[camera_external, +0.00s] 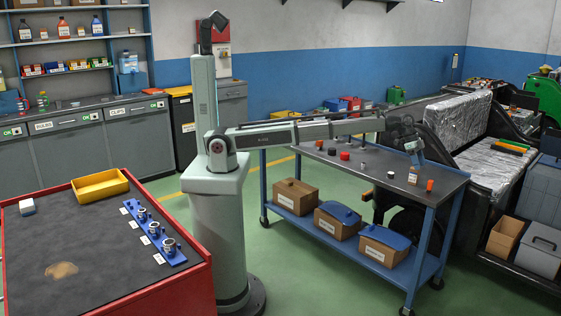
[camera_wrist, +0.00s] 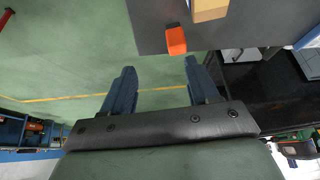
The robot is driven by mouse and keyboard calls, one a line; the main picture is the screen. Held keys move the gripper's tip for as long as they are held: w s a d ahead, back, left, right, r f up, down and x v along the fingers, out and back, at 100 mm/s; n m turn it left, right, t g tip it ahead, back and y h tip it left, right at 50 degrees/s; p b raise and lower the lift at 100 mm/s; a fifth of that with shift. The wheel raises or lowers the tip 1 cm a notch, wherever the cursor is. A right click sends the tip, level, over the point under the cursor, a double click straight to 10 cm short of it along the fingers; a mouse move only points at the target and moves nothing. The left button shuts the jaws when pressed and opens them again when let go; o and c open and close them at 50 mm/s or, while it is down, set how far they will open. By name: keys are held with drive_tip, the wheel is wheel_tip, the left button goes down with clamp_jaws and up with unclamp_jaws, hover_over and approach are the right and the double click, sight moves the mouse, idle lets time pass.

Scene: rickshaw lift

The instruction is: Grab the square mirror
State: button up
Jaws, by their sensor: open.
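I cannot make out a square mirror in either view. My gripper (camera_wrist: 159,65) is open in the wrist view, with its two dark blue fingers spread and nothing between them. Green floor shows beyond and between the fingers. In the external view my arm reaches right, and my gripper (camera_external: 406,132) is over the right part of the blue workbench (camera_external: 340,175), small and hard to separate from the background.
An orange object (camera_wrist: 176,40) lies near the grey bench edge in the wrist view. A vehicle with foil-wrapped seats (camera_external: 460,122) stands right. A red workbench (camera_external: 150,290) is front left.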

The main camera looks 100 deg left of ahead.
drive_tip(key=s+a+r+n+y, duration=0.1)
drive_tip(key=a+r+n, duration=0.1)
drive_tip(key=a, duration=0.9)
drive_tip(key=s+a+r+n+y, duration=0.1)
drive_tip(key=a+r+n, duration=0.15)
drive_tip(key=a, duration=0.75)
drive_tip(key=n+g+y, duration=0.1)
drive_tip(key=n+g, duration=0.3)
drive_tip(key=n, duration=0.8)
approach(337, 114)
drive_tip(key=shift+w+d+f, duration=0.1)
drive_tip(key=shift+w, duration=0.15)
drive_tip(key=shift+f, duration=0.25)
wheel_tip(337, 114, down, 8)
drive_tip(key=shift+r, duration=0.1)
drive_tip(key=shift+w+a+f, duration=0.1)
drive_tip(key=shift+a+f, duration=0.1)
drive_tip(key=shift+f, duration=1.15)
drive_tip(key=shift+a+f, duration=0.15)
drive_tip(key=shift+f, duration=1.2)
